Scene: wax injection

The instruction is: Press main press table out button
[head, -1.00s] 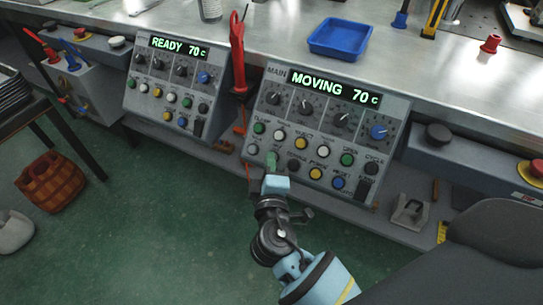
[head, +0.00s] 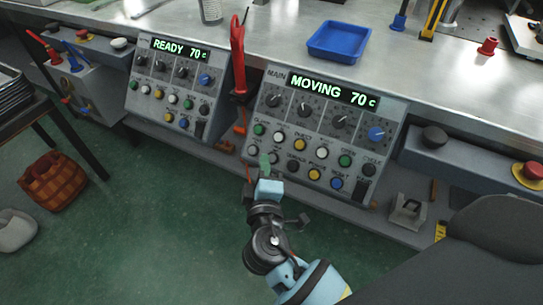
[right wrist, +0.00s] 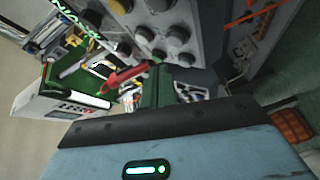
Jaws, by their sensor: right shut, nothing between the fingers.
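The main press panel (head: 335,105) stands at the table's front edge, with knobs, several coloured buttons and a display reading MOVING 70 C. The labels are too small to tell surely which button is table out. My right gripper (head: 265,162) is shut and empty, its green fingertips in front of the lower-left end of the bottom button row. A pale button (head: 273,157) shows just right of the tips. In the right wrist view the shut fingers (right wrist: 158,82) point toward the panel's round buttons (right wrist: 178,36); contact cannot be told. My left gripper is not in view.
A second panel (head: 174,90) reading READY 70 C stands to the left, with a red-handled tool (head: 238,60) between the panels. A blue tray (head: 338,39) lies on the metal table. A red stop button (head: 530,172) is at the right. Green floor lies open below.

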